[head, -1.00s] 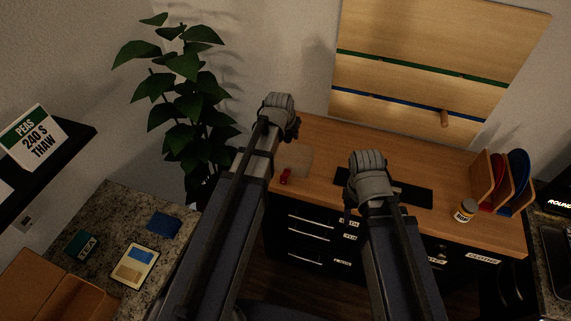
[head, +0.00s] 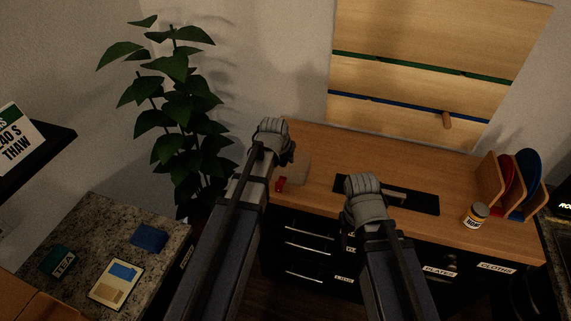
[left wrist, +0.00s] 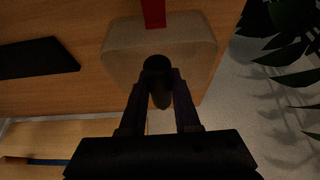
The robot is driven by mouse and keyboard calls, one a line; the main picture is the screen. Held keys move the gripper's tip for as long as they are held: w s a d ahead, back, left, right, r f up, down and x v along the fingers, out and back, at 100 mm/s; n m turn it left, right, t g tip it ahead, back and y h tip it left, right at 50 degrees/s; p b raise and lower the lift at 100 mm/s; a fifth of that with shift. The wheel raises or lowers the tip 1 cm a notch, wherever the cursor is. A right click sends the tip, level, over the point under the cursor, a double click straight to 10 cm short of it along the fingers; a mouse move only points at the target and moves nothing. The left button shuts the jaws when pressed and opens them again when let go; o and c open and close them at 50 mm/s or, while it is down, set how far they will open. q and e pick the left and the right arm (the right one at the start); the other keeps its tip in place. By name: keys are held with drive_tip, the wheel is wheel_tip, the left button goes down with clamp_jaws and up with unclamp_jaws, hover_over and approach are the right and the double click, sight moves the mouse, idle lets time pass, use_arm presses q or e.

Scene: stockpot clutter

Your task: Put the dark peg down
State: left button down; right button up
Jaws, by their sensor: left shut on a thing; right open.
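The dark peg (left wrist: 157,68) is between the fingers of my left gripper (left wrist: 159,84) in the left wrist view, its round end towards the camera. It is over the pale, rounded board (left wrist: 122,44) on the wooden counter; I cannot tell whether it touches. In the head view my left gripper (head: 272,138) is at the counter's left end, by the same board (head: 300,168), and hides the peg. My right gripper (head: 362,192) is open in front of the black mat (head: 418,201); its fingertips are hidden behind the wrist.
A red object (head: 280,184) lies at the board's edge, also in the left wrist view (left wrist: 153,13). A jar (head: 475,215) and a plate rack (head: 510,190) are at right. A plant (head: 175,110) is at left.

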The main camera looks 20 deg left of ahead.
use_arm(q)
drive_tip(key=shift+f, duration=0.2)
use_arm(e)
drive_tip(key=shift+f, duration=0.25)
use_arm(q)
drive_tip(key=shift+f+b, duration=0.5)
drive_tip(key=shift+f, duration=0.1)
use_arm(e)
drive_tip(key=shift+f, duration=0.55)
use_arm(q)
drive_tip(key=shift+f, duration=0.1)
use_arm(e)
drive_tip(key=shift+f, duration=0.1)
use_arm(q)
drive_tip(key=c, duration=0.6)
unclamp_jaws()
drive_tip(key=shift+c, duration=0.2)
